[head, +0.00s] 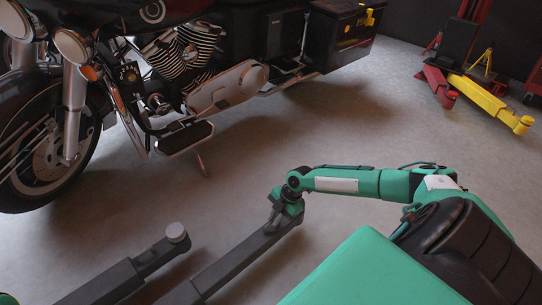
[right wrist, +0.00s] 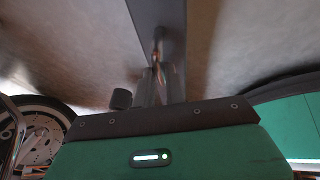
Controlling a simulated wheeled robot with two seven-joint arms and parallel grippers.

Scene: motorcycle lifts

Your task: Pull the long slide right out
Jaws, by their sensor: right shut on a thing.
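The long slide (head: 232,258) is a dark grey bar low over the floor. It runs from the bottom edge of the head view up and right to my right gripper. My right gripper (head: 279,218) is shut on the slide's far end. In the right wrist view the slide (right wrist: 158,18) runs away from the right gripper (right wrist: 157,75), and a dark round pad (right wrist: 120,99) shows beside the fingers. The fingers' exact contact is hard to see. The slide's near end is cut off by the frame. My left gripper is out of view.
A shorter dark arm (head: 130,272) with a round grey pad (head: 176,232) lies left of the slide. A black motorcycle (head: 190,70) stands behind on its side stand. Red and yellow lift parts (head: 490,98) stand far right. The floor (head: 350,120) between is clear.

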